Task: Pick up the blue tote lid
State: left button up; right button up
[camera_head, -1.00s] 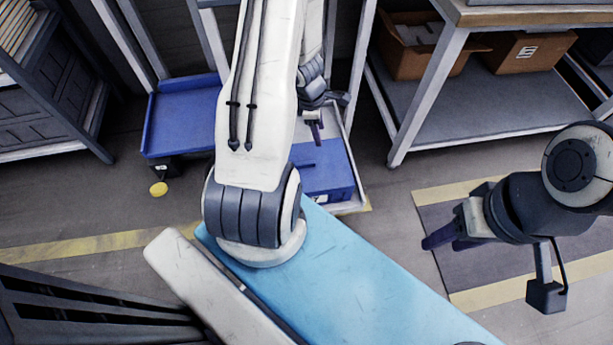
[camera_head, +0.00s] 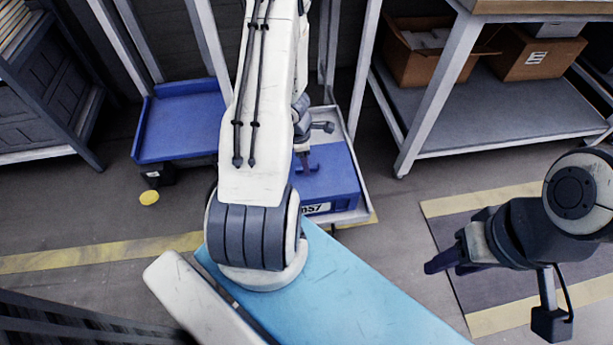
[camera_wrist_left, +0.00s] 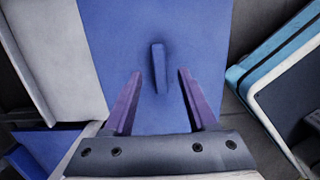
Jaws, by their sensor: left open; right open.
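The blue tote lid (camera_head: 335,172) is on a blue tote on a low white shelf, partly hidden behind my left arm. In the left wrist view the flat lid (camera_wrist_left: 205,45) fills the middle, with a narrow upright handle (camera_wrist_left: 158,68) at its centre. My left gripper (camera_head: 305,163) is open over the lid. In its wrist view the purple fingers (camera_wrist_left: 160,76) stand on either side of the handle's line, with gaps on both sides; whether the tips reach its height is unclear. My right gripper (camera_head: 450,263) is open and empty, above the floor at the right.
The white shelf rim (camera_head: 358,215) and a frame post (camera_head: 364,75) stand close to the tote. A blue cart (camera_head: 180,125) is at left. A workbench (camera_head: 480,115) with cardboard boxes stands at right. Open floor lies between the shelf and workbench.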

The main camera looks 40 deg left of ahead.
pick_arm(q)
notch_tip(320, 180, down, 2)
jog(key=shift+d+f+b, duration=0.1)
jog(key=shift+b, duration=0.4)
jog(key=shift+w, duration=0.1)
grip_shut()
dwell(1.0)
